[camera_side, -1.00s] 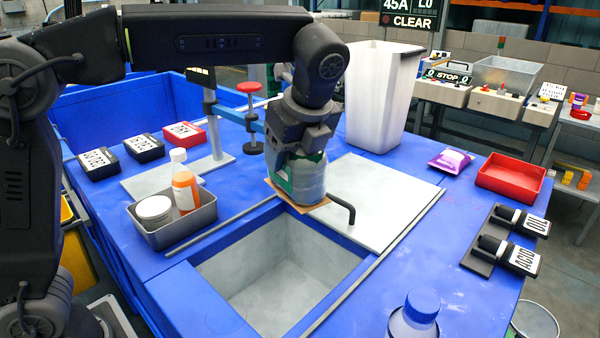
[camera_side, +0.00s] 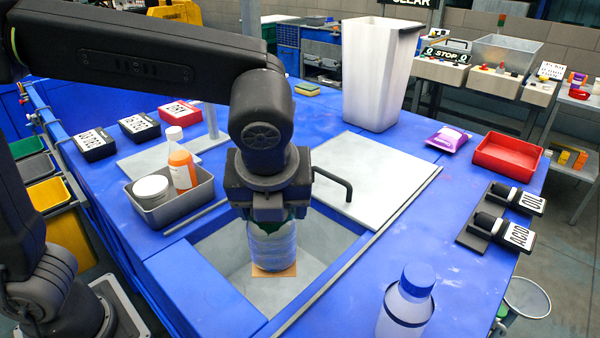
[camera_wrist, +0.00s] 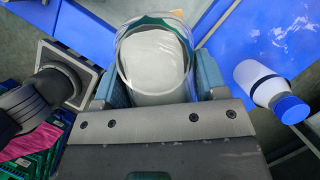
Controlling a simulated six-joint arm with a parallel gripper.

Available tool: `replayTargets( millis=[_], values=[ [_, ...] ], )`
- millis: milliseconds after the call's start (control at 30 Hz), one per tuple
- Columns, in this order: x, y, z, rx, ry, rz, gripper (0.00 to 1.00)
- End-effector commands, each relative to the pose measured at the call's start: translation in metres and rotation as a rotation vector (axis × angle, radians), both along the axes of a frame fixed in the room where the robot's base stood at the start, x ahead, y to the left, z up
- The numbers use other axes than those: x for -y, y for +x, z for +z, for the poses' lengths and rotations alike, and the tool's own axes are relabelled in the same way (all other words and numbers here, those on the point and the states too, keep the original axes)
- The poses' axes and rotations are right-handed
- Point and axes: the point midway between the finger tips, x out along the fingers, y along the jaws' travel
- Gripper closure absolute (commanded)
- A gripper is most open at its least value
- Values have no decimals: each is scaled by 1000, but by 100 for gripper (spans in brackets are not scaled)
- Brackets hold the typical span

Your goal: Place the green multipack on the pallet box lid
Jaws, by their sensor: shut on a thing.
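The multipack (camera_side: 272,245) is a clear-wrapped pack with green on its upper part and a brown card base. My gripper (camera_side: 270,212) points down and is shut on it from above. The pack hangs upright over or inside the open box well (camera_side: 215,250); whether its base touches anything is unclear. In the wrist view the pack (camera_wrist: 155,60) sits between the two fingers (camera_wrist: 158,88), with a green band around its wrap. The pale grey lid (camera_side: 385,170) with a black bar handle (camera_side: 335,184) lies flat on the blue top, right of and behind the well.
A grey tray (camera_side: 172,207) with an orange bottle and white jar stands left of the well. A tall white bin (camera_side: 378,75) stands behind the lid. A purple packet (camera_side: 447,139), red tray (camera_side: 507,157) and black holders are right. A blue-capped bottle (camera_side: 407,308) stands in front.

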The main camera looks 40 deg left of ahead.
Motion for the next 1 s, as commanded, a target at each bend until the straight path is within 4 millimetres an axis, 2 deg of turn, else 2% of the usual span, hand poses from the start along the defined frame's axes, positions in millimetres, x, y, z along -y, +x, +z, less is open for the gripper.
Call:
replayTargets(
  millis=[167,267,700,833,1000],
  values=[
    [2,0,-3,2,-1,0,74],
    [13,-4,-10,0,0,-4,74],
    [95,-33,-62,0,1,-4,74],
    [107,-37,-70,1,-1,-1,74],
    [110,-38,-80,0,2,2,74]
  ],
)
